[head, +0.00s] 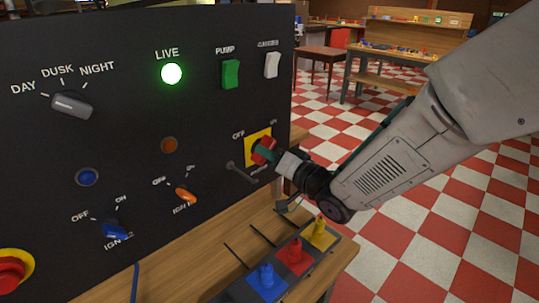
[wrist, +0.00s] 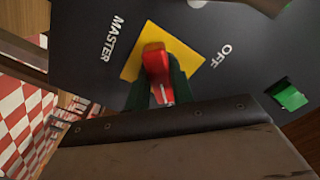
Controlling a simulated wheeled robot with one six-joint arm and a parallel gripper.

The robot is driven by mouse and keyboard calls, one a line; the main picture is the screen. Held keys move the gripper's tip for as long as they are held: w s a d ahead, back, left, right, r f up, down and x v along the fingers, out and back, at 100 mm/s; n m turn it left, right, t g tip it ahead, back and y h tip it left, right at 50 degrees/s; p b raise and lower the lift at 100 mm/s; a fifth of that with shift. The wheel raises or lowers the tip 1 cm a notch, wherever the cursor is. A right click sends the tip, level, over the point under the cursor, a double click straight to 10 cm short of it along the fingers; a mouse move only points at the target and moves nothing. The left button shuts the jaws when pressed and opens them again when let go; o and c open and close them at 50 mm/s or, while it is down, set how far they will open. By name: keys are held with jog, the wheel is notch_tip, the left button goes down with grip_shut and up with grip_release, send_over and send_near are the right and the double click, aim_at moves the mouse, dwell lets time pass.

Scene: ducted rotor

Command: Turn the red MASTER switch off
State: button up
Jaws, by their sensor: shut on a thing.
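The red MASTER switch (head: 264,149) is a red handle on a yellow square plate (head: 251,146), low on the right side of the black panel. It also shows in the wrist view (wrist: 157,68), between the MASTER and OFF labels. My gripper (head: 270,152) is shut on the handle. Its dark green fingers show on both sides of the handle in the wrist view (wrist: 158,88). I cannot tell exactly which label the handle points to. The LIVE lamp (head: 171,73) above is lit green.
Orange (head: 185,195) and blue (head: 115,231) ignition knobs are to the left. Checkered floor is open at right.

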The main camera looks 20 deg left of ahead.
jog(key=shift+n, duration=0.4)
jog(key=shift+w+n, duration=0.15)
jog(key=shift+n, duration=8.45)
jog(key=o, duration=1)
jog(key=shift+d, duration=0.1)
